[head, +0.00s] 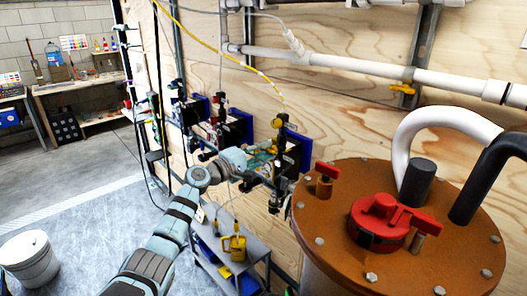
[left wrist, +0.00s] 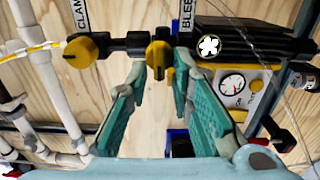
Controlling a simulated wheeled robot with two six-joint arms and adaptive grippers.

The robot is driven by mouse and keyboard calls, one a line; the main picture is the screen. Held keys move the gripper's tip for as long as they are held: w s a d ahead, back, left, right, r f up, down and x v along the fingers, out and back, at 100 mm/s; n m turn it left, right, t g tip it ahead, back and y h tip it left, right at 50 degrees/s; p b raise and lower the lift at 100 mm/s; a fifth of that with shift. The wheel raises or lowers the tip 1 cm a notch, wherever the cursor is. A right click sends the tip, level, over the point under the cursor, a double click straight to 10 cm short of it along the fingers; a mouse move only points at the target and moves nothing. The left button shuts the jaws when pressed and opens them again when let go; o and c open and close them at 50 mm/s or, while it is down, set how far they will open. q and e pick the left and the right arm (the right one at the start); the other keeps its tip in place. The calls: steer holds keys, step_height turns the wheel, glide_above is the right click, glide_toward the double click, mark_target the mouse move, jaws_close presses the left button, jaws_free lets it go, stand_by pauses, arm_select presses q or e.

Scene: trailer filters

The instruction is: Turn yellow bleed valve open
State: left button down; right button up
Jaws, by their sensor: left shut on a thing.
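The yellow bleed valve (left wrist: 158,55) is a round knob with a dark pointer on a black fitting, beside the BLEED label (left wrist: 187,14). My left gripper (left wrist: 160,76) reaches up from below in the left wrist view, with its teal fingers on either side of this knob, shut on it. Another yellow knob (left wrist: 80,48) sits to the left by the CLAMP label (left wrist: 82,14). In the head view my left gripper (head: 262,160) is at the valve assembly on the plywood wall; the fingertips and knob are too small to make out there. My right gripper is not in view.
An orange-brown tank (head: 335,215) with a red cap stands at right in the head view. A grey cart (head: 215,245) stands below my arm. White pipes run along the wall.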

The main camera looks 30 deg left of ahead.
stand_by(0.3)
arm_select(q)
steer(key=c, duration=1.5)
jaws_free()
steer(key=shift+s, duration=0.1)
steer(key=v, duration=1.2)
steer(key=shift+a, duration=0.1)
